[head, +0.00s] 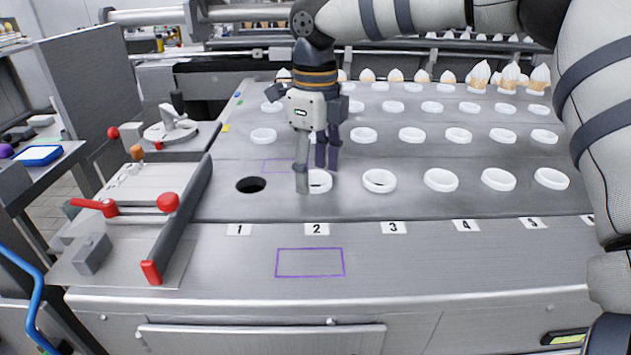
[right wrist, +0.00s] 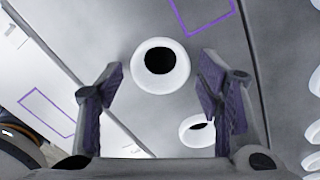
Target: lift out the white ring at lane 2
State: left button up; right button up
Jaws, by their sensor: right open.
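The white ring at lane 2 (head: 324,189) sits on the steel plate behind the label 2 (head: 317,229). Its left edge is partly hidden by a finger in the head view. My right gripper (head: 317,175) points down over this ring, with its fingers apart and nothing between them. In the right wrist view, the ring (right wrist: 160,89) shows its dark hole and lies ahead of the open right gripper (right wrist: 163,82), roughly centred between the fingertips. I cannot tell whether a finger touches the ring. My left gripper is not in view.
Lane 1 has a bare dark hole (head: 251,185). The lane 3 ring (head: 379,181) stands close on the right, with more rings in rows behind. Purple outlines mark the front ledge (head: 310,262) and plate. A red-handled fixture (head: 130,206) stands left. Filled cones (head: 509,76) stand at the back.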

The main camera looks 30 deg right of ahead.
jog(key=shift+f, duration=0.15)
jog(key=shift+c, duration=0.2)
jog(key=c, duration=0.6)
jog(key=shift+r+p, duration=0.45)
jog(key=shift+r, duration=2.1)
jog(key=shift+c, duration=0.2)
